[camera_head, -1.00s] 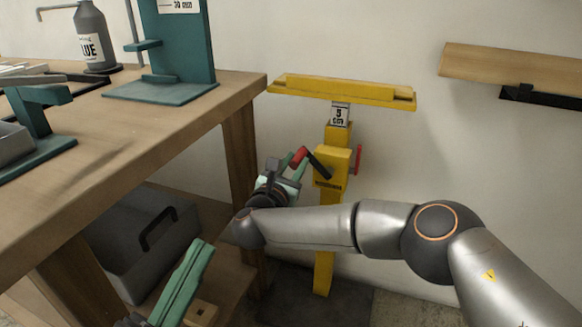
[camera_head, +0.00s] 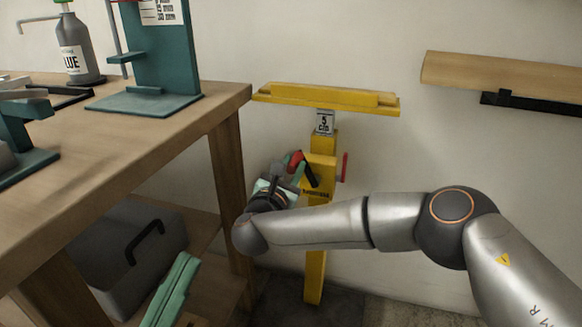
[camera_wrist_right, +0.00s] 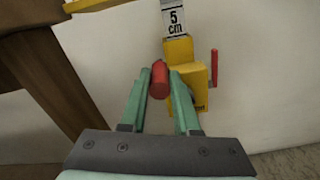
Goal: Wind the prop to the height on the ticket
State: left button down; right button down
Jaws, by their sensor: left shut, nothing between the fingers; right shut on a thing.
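The yellow prop (camera_head: 318,205) stands against the wall, with a wide yellow beam (camera_head: 325,98) on top. A white ticket (camera_head: 325,123) reading "5 cm" sits on the post just below the beam; it also shows in the right wrist view (camera_wrist_right: 176,18). A crank with a black arm and a red handle (camera_head: 296,160) is on the prop's yellow housing (camera_head: 318,169). My right gripper (camera_wrist_right: 160,76) is shut on the red handle. A red lever (camera_head: 344,167) sticks out on the housing's right.
A wooden workbench (camera_head: 130,140) stands left of the prop, its leg (camera_head: 230,200) near my right gripper. It carries a green stand (camera_head: 160,60) and a glue bottle (camera_head: 78,48). A grey toolbox (camera_head: 110,255) sits below. A wooden shelf (camera_head: 500,78) is at the right.

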jog(key=shift+d+f, duration=0.25)
jog(key=c, duration=0.7)
grip_release()
jog(key=shift+o, duration=0.2)
jog(key=shift+r, duration=0.1)
jog(key=shift+s+a, duration=0.1)
jog(key=shift+s+a, duration=0.15)
jog(key=shift+s, duration=0.15)
jog(key=p+v, duration=0.2)
jog(key=v, duration=0.9)
jog(key=shift+s, duration=0.35)
